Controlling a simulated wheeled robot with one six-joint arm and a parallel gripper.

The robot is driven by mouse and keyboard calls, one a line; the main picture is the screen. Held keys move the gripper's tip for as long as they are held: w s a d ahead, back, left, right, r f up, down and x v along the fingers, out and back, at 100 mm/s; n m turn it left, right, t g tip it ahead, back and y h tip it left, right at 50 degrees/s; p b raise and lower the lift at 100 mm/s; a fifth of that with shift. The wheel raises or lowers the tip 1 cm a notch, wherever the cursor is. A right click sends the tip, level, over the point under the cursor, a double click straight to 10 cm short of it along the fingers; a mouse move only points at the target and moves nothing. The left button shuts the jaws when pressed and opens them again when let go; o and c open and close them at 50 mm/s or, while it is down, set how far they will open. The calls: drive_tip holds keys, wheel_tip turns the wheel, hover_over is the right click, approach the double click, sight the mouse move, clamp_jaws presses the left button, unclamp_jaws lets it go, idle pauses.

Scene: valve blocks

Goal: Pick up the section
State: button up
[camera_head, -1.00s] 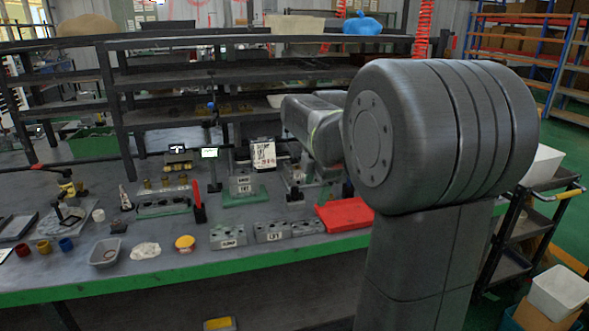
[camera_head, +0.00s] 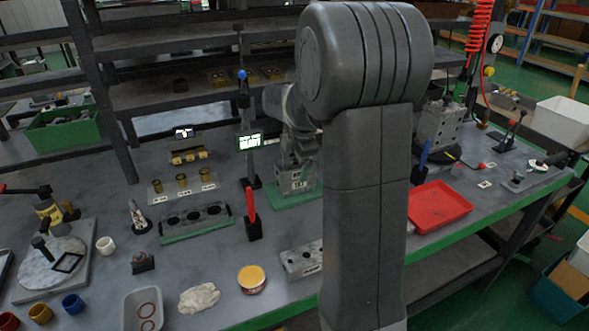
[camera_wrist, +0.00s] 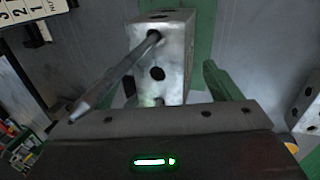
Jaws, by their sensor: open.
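A silver-grey metal block with dark round holes (camera_wrist: 172,65) sits on a green base in the wrist view. I take it for the section. My gripper (camera_wrist: 182,52) is open, with one finger by the block's left side and the other by its right side. I cannot tell whether either finger touches it. In the head view, a grey block on a green base (camera_head: 291,180) appears behind my arm, and my arm hides much of the area around it. My gripper is not clear in that view.
Another holed block (camera_head: 302,260) lies on the bench front, partly behind my arm. A red tray (camera_head: 440,206) lies to the right. A red-handled upright (camera_head: 252,212), a long holed block (camera_head: 195,221) and a yellow tin (camera_head: 251,279) stand to the left. Shelf posts rise behind.

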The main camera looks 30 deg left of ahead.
sight(296, 164)
drive_tip(key=shift+f, duration=0.55)
drive_tip(key=c, duration=1.3)
drive_tip(key=shift+c, duration=1.1)
drive_tip(key=shift+a+r, duration=0.1)
drive_tip(key=shift+r, duration=0.35)
drive_tip(key=shift+c, duration=0.8)
wheel_tip(296, 164, up, 17)
drive_tip(key=shift+r+p, duration=0.15)
drive_tip(key=shift+p, duration=0.95)
clamp_jaws()
